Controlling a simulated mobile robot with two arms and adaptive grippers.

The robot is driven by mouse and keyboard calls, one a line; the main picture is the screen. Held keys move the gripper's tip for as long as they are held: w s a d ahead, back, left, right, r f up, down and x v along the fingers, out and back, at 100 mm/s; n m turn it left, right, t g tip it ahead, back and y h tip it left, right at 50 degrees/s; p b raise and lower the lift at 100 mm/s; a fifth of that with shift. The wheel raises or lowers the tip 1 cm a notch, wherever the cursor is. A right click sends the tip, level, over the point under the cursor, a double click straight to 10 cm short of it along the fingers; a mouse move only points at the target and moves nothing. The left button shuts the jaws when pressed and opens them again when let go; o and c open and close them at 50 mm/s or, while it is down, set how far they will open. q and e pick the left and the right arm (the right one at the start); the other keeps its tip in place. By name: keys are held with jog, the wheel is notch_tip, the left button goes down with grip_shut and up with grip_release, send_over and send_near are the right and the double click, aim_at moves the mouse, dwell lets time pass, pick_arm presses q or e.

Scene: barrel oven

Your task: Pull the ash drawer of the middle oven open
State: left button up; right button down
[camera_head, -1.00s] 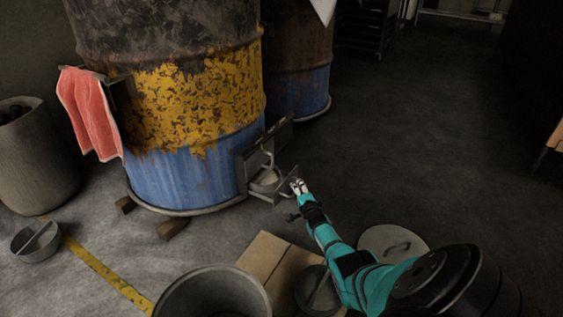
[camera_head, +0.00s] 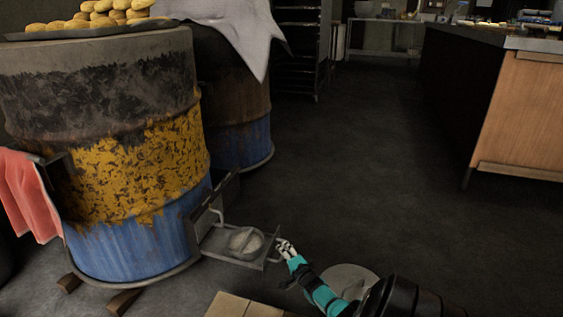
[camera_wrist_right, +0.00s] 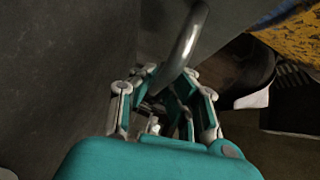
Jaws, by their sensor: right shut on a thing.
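The barrel oven (camera_head: 140,165), with peeling yellow paint above a blue base, stands at the left in the head view. Its ash drawer (camera_head: 232,256) sticks well out of the base towards the right, with a rounded pale heap (camera_head: 245,241) in it. My right gripper (camera_head: 284,247) is at the drawer's outer end. In the right wrist view, my right gripper (camera_wrist_right: 165,100) is shut on the drawer's metal bar handle (camera_wrist_right: 188,40). The exact finger contact is partly hidden. My left gripper is not in view.
A second barrel (camera_head: 235,120) stands behind the oven. A red cloth (camera_head: 28,195) hangs at the left. A tan board (camera_head: 245,305) and a round grey lid (camera_head: 345,282) lie near my right arm. Dark floor to the right is clear up to a wooden counter (camera_head: 525,115).

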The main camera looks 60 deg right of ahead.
jog(key=shift+s+f, duration=0.1)
jog(key=shift+f, duration=0.15)
jog(key=c, duration=1.4)
grip_release()
jog(key=shift+c, duration=0.2)
jog(key=shift+o, duration=0.3)
jog(key=shift+r, duration=0.1)
jog(key=v, duration=1.2)
